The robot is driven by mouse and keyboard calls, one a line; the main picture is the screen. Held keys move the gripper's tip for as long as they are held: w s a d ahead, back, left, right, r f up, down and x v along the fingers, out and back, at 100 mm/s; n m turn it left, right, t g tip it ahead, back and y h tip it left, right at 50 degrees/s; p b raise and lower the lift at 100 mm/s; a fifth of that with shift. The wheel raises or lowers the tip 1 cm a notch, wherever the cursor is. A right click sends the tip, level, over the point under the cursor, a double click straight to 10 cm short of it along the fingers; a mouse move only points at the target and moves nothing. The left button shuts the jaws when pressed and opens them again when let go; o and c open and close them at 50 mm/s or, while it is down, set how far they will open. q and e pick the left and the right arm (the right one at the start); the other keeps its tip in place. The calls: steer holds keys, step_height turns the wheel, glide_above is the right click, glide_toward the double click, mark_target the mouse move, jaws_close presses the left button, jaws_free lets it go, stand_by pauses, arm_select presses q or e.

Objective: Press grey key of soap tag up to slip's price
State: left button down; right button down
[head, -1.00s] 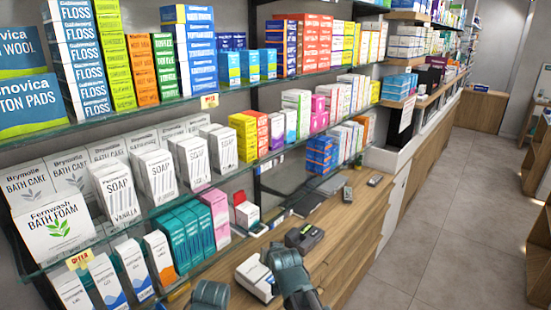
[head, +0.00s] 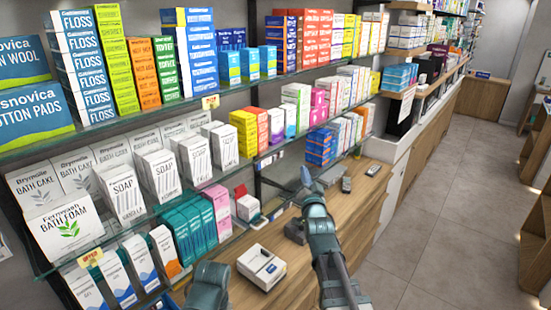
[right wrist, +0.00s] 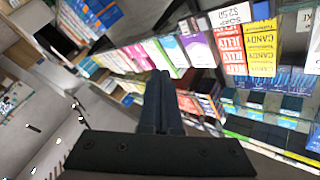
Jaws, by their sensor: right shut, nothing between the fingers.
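My right gripper (head: 306,177) is raised over the counter, its fingers together and empty, pointing up toward the shelves. In the right wrist view its closed fingers (right wrist: 160,95) point at a shelf of boxes, touching nothing that I can make out. White soap boxes (head: 120,193) stand on the middle shelf at left in the head view. I cannot identify the slip. My left gripper is out of view.
A white device (head: 262,267) lies on the wooden counter (head: 300,278). Glass shelf edges run along the left. The floor (head: 450,200) at right is clear.

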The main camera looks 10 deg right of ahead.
steer(key=w+a, duration=0.5)
steer(key=w, duration=0.2)
steer(key=shift+a, duration=0.2)
stand_by(0.4)
steer(key=shift+w+a, duration=0.1)
stand_by(1.9)
steer(key=shift+w+a, duration=0.2)
steer(key=shift+w+a, duration=0.3)
steer(key=shift+w, duration=0.05)
stand_by(0.9)
stand_by(0.4)
steer(key=shift+s+d, duration=0.55)
steer(key=shift+s, duration=0.15)
steer(key=shift+s+d, duration=0.8)
steer(key=shift+s, duration=0.2)
steer(key=shift+s+d, duration=0.75)
steer(key=shift+s, duration=0.2)
